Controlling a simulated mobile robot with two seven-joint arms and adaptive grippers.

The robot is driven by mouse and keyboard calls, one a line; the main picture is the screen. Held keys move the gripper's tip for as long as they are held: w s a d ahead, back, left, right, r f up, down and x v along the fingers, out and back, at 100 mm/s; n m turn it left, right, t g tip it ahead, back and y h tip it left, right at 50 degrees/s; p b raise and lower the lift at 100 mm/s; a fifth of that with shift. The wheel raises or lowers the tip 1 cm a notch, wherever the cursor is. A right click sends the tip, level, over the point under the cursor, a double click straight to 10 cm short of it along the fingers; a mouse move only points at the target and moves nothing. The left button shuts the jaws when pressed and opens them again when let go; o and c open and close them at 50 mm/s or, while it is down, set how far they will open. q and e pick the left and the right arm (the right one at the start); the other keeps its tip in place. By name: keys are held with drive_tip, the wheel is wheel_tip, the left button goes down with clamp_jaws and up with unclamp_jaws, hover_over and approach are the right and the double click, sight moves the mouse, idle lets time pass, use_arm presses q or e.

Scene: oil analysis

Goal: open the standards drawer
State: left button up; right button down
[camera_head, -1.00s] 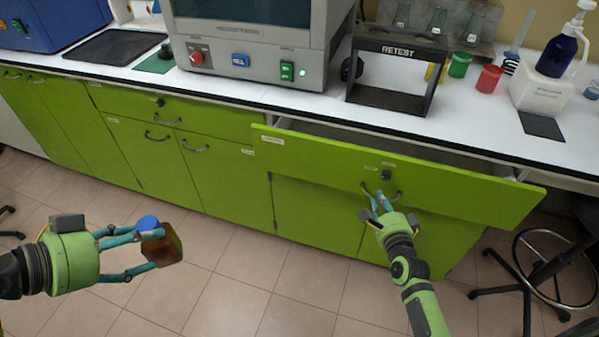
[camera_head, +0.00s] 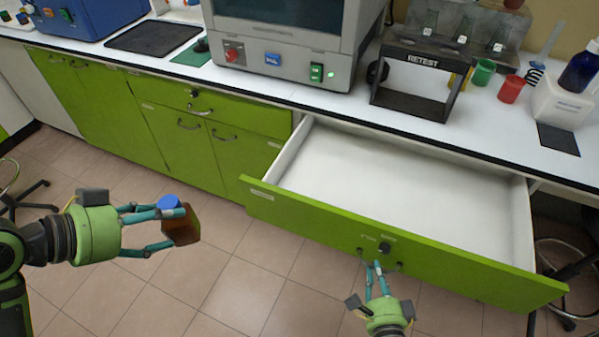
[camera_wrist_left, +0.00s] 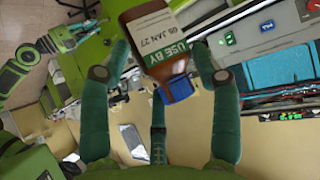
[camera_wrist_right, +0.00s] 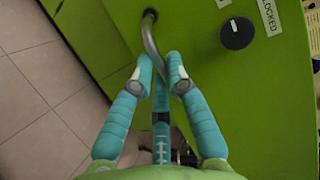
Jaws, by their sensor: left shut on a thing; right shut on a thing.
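The standards drawer stands far out from the counter, with a green front (camera_head: 320,226) and an empty-looking white inside (camera_head: 400,185). My right gripper (camera_head: 376,265) is shut on the drawer's curved handle (camera_head: 398,266); the right wrist view shows the metal handle (camera_wrist_right: 150,38) between its fingers (camera_wrist_right: 163,75). A black knob (camera_wrist_right: 237,33) sits beside the handle next to a label reading "LOCKED". My left gripper (camera_head: 160,228) is shut on a brown bottle (camera_head: 182,226) with a blue cap (camera_head: 168,202), held above the floor. In the left wrist view, the bottle's label (camera_wrist_left: 155,35) reads "USE BY 09 JAN 27".
On the white counter stand a grey machine (camera_head: 285,50), a black "RETEST" stand (camera_head: 415,85), a green cup (camera_head: 483,72), a red cup (camera_head: 511,88) and a dark blue bottle (camera_head: 580,68). A closed green drawer (camera_head: 240,112) is to the left. Tiled floor (camera_head: 215,290) is clear in front.

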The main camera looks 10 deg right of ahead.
idle(0.3)
drive_tip(key=c, duration=1.2)
unclamp_jaws()
drive_tip(key=shift+s, duration=0.1)
drive_tip(key=v, duration=1.2)
